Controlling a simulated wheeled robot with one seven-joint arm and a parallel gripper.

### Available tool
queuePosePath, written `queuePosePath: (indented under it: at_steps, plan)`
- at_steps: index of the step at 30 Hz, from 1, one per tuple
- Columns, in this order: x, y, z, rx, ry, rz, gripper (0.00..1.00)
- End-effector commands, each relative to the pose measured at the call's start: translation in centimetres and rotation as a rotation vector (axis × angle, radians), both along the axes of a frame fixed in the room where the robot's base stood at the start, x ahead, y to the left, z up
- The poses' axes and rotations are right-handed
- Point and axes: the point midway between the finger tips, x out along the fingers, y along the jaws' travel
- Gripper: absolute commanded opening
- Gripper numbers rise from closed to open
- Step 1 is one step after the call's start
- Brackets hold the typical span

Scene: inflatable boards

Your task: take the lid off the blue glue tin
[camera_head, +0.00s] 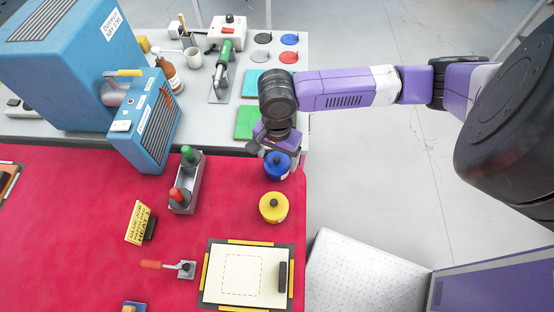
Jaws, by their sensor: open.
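The blue glue tin (276,173) stands upright on the red cloth near its right edge. Its round blue lid (277,160) sits on top and has a dark knob in the middle. My gripper (268,146) is open, just above and behind the lid. The fingertips are small and partly hidden by the wrist, so I cannot tell whether they touch the knob.
A yellow tin (273,207) stands just in front of the blue one. A grey holder (186,185) with red- and green-topped bottles is to the left. A framed board (246,274) lies in front. A blue machine (150,120) stands at the left back. Bare cloth lies between holder and tins.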

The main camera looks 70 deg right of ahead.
Motion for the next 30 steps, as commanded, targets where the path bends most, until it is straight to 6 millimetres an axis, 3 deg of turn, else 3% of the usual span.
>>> queuePosePath:
  at_steps: [4, 14, 30]
  plan:
    - [0.01, 0.02, 0.01, 0.0, 0.0, 0.0, 0.79]
    - [0.0, 0.03, 0.0, 0.001, 0.0, 0.0, 0.15]
    - [-0.04, 0.05, -0.04, 0.001, 0.002, 0.0, 0.11]
